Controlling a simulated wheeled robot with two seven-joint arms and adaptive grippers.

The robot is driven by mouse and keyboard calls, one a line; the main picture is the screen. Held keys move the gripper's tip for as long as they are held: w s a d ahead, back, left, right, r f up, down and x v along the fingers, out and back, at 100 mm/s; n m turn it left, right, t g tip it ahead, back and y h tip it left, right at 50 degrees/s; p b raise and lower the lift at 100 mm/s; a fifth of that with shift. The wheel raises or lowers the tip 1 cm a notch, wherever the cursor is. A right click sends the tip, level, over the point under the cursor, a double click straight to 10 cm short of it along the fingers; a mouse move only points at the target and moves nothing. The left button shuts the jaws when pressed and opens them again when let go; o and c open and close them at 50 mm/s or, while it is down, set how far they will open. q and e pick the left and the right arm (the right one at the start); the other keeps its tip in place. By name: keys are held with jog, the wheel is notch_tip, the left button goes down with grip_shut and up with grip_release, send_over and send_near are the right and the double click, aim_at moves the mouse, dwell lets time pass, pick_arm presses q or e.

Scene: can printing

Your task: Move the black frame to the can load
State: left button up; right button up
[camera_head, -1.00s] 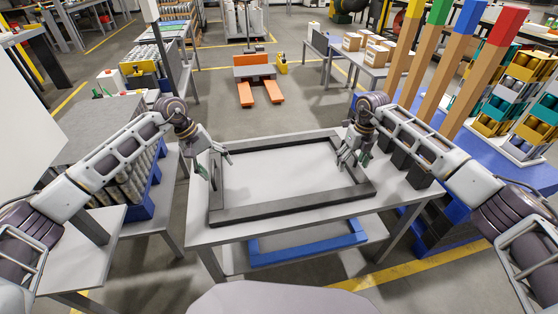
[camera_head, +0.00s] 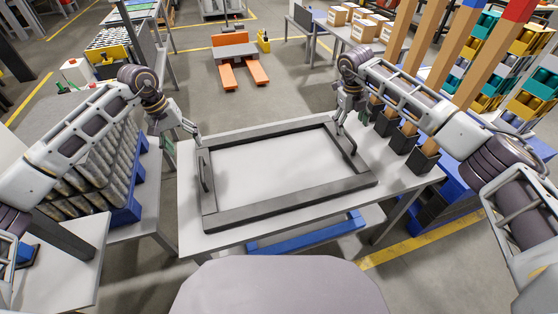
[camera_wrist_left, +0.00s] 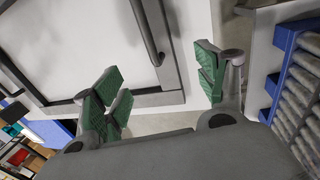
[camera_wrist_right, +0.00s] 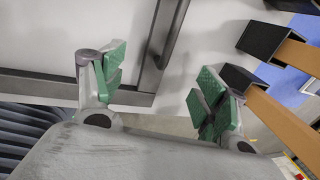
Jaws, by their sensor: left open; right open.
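The black frame (camera_head: 292,204) lies flat on a white table (camera_head: 400,190), with a raised handle on its left bar (camera_head: 205,172) and another on its right bar (camera_head: 349,141). My left gripper (camera_head: 183,138) is open and empty near the far left corner. In the left wrist view its fingers (camera_wrist_left: 160,84) stand apart, with the frame corner and handle beyond. My right gripper (camera_head: 351,118) is open near the far right corner; its fingers (camera_wrist_right: 160,82) show either side of the frame bar (camera_wrist_right: 163,45) in the wrist view. Stacked cans (camera_head: 100,165) stand on a blue pallet at the left.
Wooden posts in black sockets (camera_head: 421,155) stand close to the frame's right side. A blue frame (camera_head: 305,234) lies below the white table. An orange pallet jack (camera_head: 240,62) stands on the floor behind, with clear floor between.

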aim_at(202, 167)
pick_arm(q)
jog(key=shift+f, duration=0.1)
pick_arm(e)
jog(key=shift+f, duration=0.1)
pick_arm(q)
jog(key=shift+w+d+f, duration=0.15)
jog(key=shift+d+f, duration=0.3)
jog(key=shift+f, duration=1.8)
jog(key=shift+w+d+f, duration=0.15)
jog(key=shift+d+f, duration=0.25)
jog(key=shift+f, duration=1.8)
jog(key=shift+w+d+f, duration=0.15)
jog(key=shift+d+f, duration=0.3)
jog(key=shift+f, duration=1.8)
pick_arm(e)
jog(key=shift+w+d+f, duration=0.15)
jog(key=shift+d+f, duration=0.25)
jog(key=shift+f, duration=1.85)
jog(key=shift+w+d+f, duration=0.1)
jog(key=shift+d+f, duration=0.35)
jog(key=shift+f, duration=1.8)
jog(key=shift+w+d+f, duration=0.15)
jog(key=shift+d+f, duration=0.25)
jog(key=shift+f, duration=1.85)
pick_arm(q)
grip_shut()
pick_arm(e)
grip_shut()
pick_arm(q)
jog(key=shift+r, duration=0.1)
